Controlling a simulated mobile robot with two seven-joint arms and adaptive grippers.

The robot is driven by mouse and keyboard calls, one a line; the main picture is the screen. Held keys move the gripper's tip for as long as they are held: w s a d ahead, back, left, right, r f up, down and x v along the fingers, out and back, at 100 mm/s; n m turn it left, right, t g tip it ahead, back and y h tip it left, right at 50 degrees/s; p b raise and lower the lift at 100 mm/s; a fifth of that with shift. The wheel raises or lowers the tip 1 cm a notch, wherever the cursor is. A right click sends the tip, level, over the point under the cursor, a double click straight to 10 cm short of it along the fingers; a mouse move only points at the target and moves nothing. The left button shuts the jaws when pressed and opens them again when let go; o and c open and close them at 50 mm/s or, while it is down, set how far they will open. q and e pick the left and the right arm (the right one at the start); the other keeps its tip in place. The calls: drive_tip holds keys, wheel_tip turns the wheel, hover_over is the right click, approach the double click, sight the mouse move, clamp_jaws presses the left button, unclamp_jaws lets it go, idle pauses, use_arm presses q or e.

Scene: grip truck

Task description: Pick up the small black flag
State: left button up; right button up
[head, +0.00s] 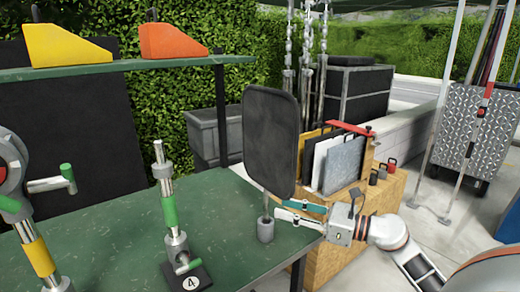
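The black flag (270,140), a dark rounded rectangular panel, stands upright near the right edge of the green table. Its thin stem goes down into a small grey holder (265,229). My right gripper (280,209) comes in from the right at stem height, its fingers pointing left towards the stem. One finger looks teal and the other white, with a gap between them. It looks open and empty, with its tips just right of the stem; whether they touch it I cannot tell. My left gripper is not in view.
A shelf (110,70) holds yellow and orange wedges. A wooden crate (375,205) with upright panels stands behind my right gripper.

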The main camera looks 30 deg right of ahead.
sight(266, 203)
drive_tip(key=x, duration=0.3)
drive_tip(key=p+x, duration=0.1)
drive_tip(key=x, duration=0.3)
drive_tip(key=shift+w+d+f, duration=0.2)
drive_tip(key=shift+w+d, duration=0.1)
clamp_jaws()
